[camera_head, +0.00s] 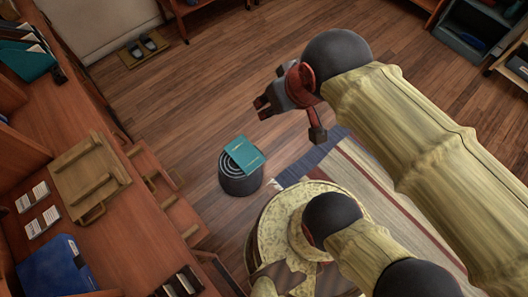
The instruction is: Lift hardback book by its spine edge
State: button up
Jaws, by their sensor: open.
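A teal hardback book (243,155) lies flat on top of a dark round stool (240,185) with pale rings on its top. It covers the far part of the stool's top. My gripper (288,121) is open and empty, its red and dark fingers spread apart. In the picture it is above and to the right of the book, apart from it. I cannot tell its exact height above the book. Which edge of the book is the spine is too small to tell.
A wooden desk (140,240) runs down the left, with a wooden tray (68,182), a blue folder (50,268) and teal books (25,60). Open drawers jut toward the stool. A striped rug (345,165) lies right of it. Floor beyond the stool is clear; slippers (148,43) sit farther back.

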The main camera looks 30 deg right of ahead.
aim_at(241, 150)
jog(key=i+l, duration=0.1)
jog(key=l, duration=0.2)
jog(key=i+l, duration=0.1)
jog(key=l, duration=0.25)
jog(key=i+l, duration=0.1)
jog(key=l, duration=0.2)
jog(key=i+l, duration=0.1)
jog(key=l, duration=0.2)
jog(key=l+u, duration=0.15)
jog(key=u, duration=0.25)
jog(key=l+u, duration=0.15)
jog(key=u, duration=0.25)
jog(key=l+u, duration=0.15)
jog(key=u, duration=0.2)
jog(key=l+u, duration=0.2)
jog(key=u, duration=0.8)
jog(key=i+l, duration=0.05)
